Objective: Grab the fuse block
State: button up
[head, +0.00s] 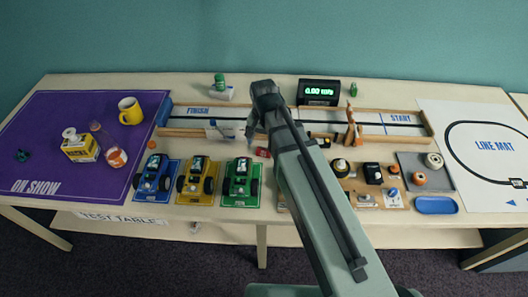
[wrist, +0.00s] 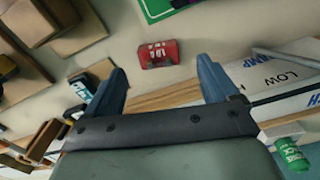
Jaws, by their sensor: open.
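A small red block (wrist: 158,53) with white markings lies on the bare table in the wrist view; I take it for the fuse block, though its lettering is not readable. In the head view the red block (head: 263,152) shows partly beside my arm, between the green car and the track. My gripper (wrist: 161,66) is open and empty. Its two blue fingers are spread wide, and the block appears in line with the gap between them, just beyond the fingertips. In the head view my gripper (head: 253,136) hangs over the track's front edge, partly hidden by my wrist.
The wooden track (head: 190,133) runs behind the block. Blue (head: 153,174), yellow (head: 196,178) and green (head: 241,179) cars stand on cards in front. Wooden boards with parts (head: 345,169) lie to the right. A green-labelled container (wrist: 291,154) shows at lower right in the wrist view.

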aim_at(264, 150)
jog(key=shift+f, duration=2.1)
jog(key=shift+c, duration=0.2)
jog(key=c, duration=1.1)
jog(key=shift+r, duration=0.15)
